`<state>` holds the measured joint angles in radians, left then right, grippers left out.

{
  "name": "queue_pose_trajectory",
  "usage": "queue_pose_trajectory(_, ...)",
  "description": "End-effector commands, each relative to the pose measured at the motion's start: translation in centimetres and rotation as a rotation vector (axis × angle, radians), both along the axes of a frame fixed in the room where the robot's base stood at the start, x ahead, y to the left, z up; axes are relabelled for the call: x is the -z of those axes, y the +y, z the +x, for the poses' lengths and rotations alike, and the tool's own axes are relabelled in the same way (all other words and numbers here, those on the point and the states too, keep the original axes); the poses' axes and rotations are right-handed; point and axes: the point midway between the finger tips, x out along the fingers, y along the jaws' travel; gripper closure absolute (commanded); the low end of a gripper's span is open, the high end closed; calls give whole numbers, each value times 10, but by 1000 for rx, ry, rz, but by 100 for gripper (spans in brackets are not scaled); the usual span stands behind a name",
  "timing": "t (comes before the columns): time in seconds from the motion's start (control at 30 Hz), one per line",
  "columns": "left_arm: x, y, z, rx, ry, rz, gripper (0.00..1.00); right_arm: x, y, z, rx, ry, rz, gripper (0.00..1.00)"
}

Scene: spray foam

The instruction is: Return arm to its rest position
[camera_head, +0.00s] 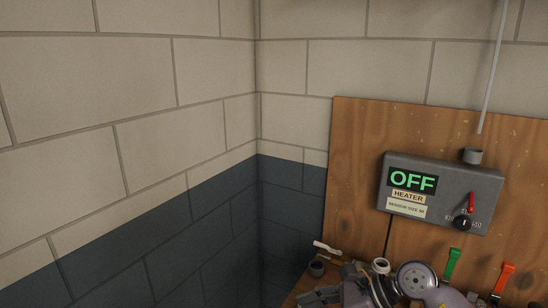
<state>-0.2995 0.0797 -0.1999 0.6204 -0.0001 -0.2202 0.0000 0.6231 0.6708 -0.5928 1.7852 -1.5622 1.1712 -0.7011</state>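A grey control box (444,190) is mounted on the wooden board (358,165) at the right. Its display reads OFF in green, above a HEATER label. A dark knob with a red pointer (466,212) is on its lower right.
Block walls (90,110) meet in a corner; the left is clear.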

Motion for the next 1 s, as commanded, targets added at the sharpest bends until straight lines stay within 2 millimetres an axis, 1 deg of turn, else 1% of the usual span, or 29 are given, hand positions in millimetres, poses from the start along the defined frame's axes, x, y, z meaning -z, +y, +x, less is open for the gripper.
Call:
queue_pose_trajectory(0.03, 0, 0, 0, 0, 0, 0, 60, -16, 27, -9, 41, 36, 171, 52)
queue_pose_trajectory(0.07, 0, 0, 0, 0, 0, 0, 60, -30, 39, -11, 74, 59, 276, 52)
queue_pose_trajectory(0.1, 0, 0, 0, 0, 0, 0, 60, -48, 51, -13, 122, 99, 414, 52)
queue_pose_trajectory(0.17, 0, 0, 0, 0, 0, 0, 60, -76, 60, -13, 206, 171, 619, 52)
queue_pose_trajectory(0.2, 0, 0, 0, 0, 0, 0, 60, -93, 60, -11, 268, 227, 753, 52)
queue_pose_trajectory(0.23, 0, 0, 0, 0, 0, 0, 60, -104, 57, -9, 319, 272, 851, 52)
queue_pose_trajectory(0.27, 0, 0, 0, 0, 0, 0, 60, -113, 52, -5, 372, 321, 947, 52)
queue_pose_trajectory(0.3, 0, 0, 0, 0, 0, 0, 60, -123, 42, -1, 447, 390, 1072, 52)
queue_pose_trajectory(0.37, 0, 0, 0, 0, 0, 0, 60, -131, 22, 8, 569, 502, 1251, 52)
queue_pose_trajectory(0.4, 0, 0, 0, 0, 0, 0, 60, -131, 5, 13, 658, 581, 1365, 52)
queue_pose_trajectory(0.47, 0, 0, 0, 0, 0, 0, 60, -122, -23, 20, 799, 706, 1525, 52)
queue_pose_trajectory(0.5, 0, 0, 0, 0, 0, 0, 60, -111, -42, 23, 899, 791, 1625, 52)
queue_pose_trajectory(0.53, 0, 0, 0, 0, 0, 0, 60, -100, -56, 24, 978, 855, 1696, 52)
queue_pose_trajectory(0.57, 0, 0, 0, 0, 0, 0, 60, -87, -70, 23, 1061, 922, 1763, 52)
queue_pose_trajectory(0.6, 0, 0, 0, 0, 0, 0, 60, -66, -87, 20, 1178, 1012, 1846, 52)
queue_pose_trajectory(0.63, 0, 0, 0, 0, 0, 0, 60, -49, -99, 15, 1267, 1078, 1902, 52)
queue_pose_trajectory(0.67, 0, 0, 0, 0, 0, 0, 60, -30, -110, 9, 1361, 1147, 1954, 52)
queue_pose_trajectory(0.7, 0, 0, 0, 0, 0, 0, 60, -4, -123, -3, 1492, 1234, 2015, 52)
queue_pose_trajectory(0.77, 0, 0, 0, 0, 0, 0, 60, 34, -136, -25, 1686, 1356, 2082, 52)
queue_pose_trajectory(0.8, 0, 0, 0, 0, 0, 0, 60, 57, -142, -42, 1813, 1431, 2112, 52)
queue_pose_trajectory(0.83, 0, 0, 0, 0, 0, 0, 60, 72, -145, -56, -1817, -1412, -2031, 52)
queue_pose_trajectory(0.87, 0, 0, 0, 0, 0, 0, 60, 86, -147, -69, -1806, -1384, -1940, 52)
queue_pose_trajectory(0.9, 0, 0, 0, 0, 0, 0, 60, 102, -148, -86, -1795, -1350, -1833, 52)
queue_pose_trajectory(0.97, 0, 0, 0, 0, 1, 0, 60, 122, -148, -111, -1779, -1301, -1695, 52)
queue_pose_trajectory(1.0, 0, 0, 0, 0, 1, 0, 60, 132, -147, -126, -1769, -1274, -1616, 52)
